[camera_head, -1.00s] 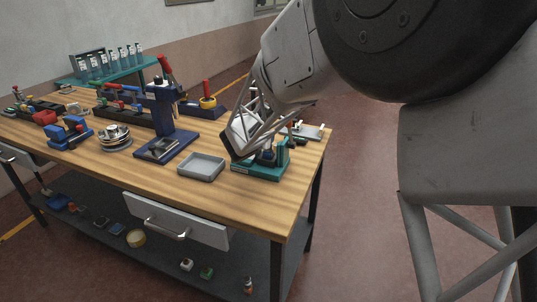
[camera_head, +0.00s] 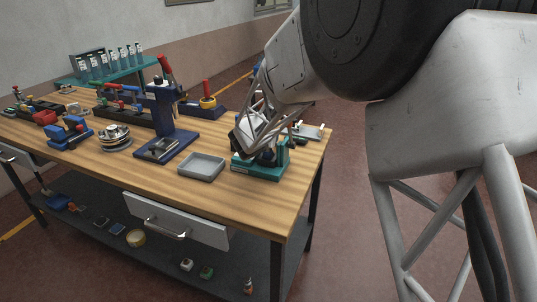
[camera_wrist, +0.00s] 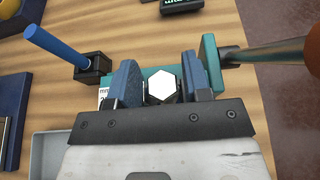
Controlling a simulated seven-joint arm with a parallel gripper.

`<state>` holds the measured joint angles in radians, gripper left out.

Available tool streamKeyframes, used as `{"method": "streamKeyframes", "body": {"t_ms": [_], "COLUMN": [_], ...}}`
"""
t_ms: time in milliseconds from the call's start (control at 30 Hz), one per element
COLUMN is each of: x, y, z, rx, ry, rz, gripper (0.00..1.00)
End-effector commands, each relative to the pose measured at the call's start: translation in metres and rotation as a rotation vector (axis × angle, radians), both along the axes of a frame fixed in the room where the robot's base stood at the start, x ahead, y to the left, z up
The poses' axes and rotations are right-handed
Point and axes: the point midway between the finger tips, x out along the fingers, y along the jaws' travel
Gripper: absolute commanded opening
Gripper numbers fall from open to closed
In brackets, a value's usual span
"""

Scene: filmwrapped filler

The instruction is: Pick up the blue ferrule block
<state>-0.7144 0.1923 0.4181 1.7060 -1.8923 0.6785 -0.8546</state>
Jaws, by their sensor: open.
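My gripper (camera_wrist: 157,76) is open, with its two dark blue fingers pointing down over a teal fixture (camera_wrist: 150,75) in the wrist view. Between the fingers stands a dark piece with a white hexagonal top (camera_wrist: 162,86); neither finger clearly presses on it. I cannot tell whether this is the blue ferrule block, as its sides are mostly hidden. In the head view my gripper (camera_head: 262,148) is low over the teal fixture (camera_head: 262,172) at the table's right end and hides most of what the fixture holds.
A blue rod (camera_wrist: 55,45) rises from a black block (camera_wrist: 92,66) left of the fingers. A metal bar (camera_wrist: 262,52) extends right of the fixture. A grey tray (camera_head: 202,167) and a blue press (camera_head: 166,130) stand to the left. The table (camera_head: 235,197) is bare in front.

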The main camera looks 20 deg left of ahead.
Motion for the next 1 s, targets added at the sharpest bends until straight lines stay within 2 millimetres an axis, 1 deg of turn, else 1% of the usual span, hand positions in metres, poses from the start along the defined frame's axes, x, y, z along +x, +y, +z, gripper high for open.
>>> {"method": "streamKeyframes", "body": {"t_ms": [233,267,500,533,567,867,1000], "x": [-0.0001,-0.0001,-0.0003,-0.0003,-0.0003,-0.0002,-0.0001], "y": [0.0000,0.0000,0.0000,0.0000,0.0000,0.0001,0.0001], "z": [-0.0001,-0.0001,-0.0001,-0.0001,-0.0001,0.0006,0.0043], "rx": [0.000,0.000,0.000,0.000,0.000,0.000,0.000], "ry": [0.000,0.000,0.000,0.000,0.000,0.000,-0.001], "rz": [0.000,0.000,0.000,0.000,0.000,0.000,0.000], "gripper": [0.45,0.43,0.06,0.02,0.00,0.00,0.00]}}
